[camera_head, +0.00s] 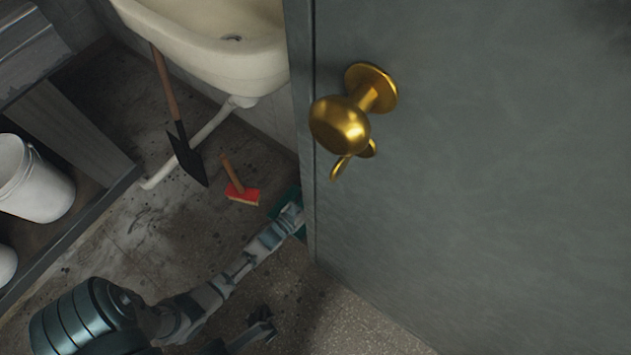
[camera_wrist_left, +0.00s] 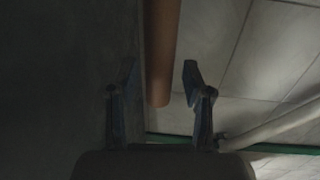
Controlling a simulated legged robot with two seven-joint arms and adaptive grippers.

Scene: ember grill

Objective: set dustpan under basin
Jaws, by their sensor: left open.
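The cream basin (camera_head: 215,50) is fixed to the wall at the top of the head view, with its drain pipe running below. A green piece (camera_head: 285,200), seemingly the dustpan, lies low by the door's edge, mostly hidden behind my left arm's end. My left gripper (camera_head: 290,216) reaches it; its fingers are unclear there. In the left wrist view my gripper (camera_wrist_left: 158,85) is open. A brown rod (camera_wrist_left: 162,45), seemingly a handle, shows between the fingers, not gripped. A green strip (camera_wrist_left: 275,147) crosses low behind.
A grey door (camera_head: 480,200) with a brass knob (camera_head: 340,123) fills the right side, close beside my left gripper. A red brush (camera_head: 242,193) and a leaning shovel (camera_head: 187,156) are under the basin. A shelf with a white bucket (camera_head: 35,180) stands left. Some floor between is clear.

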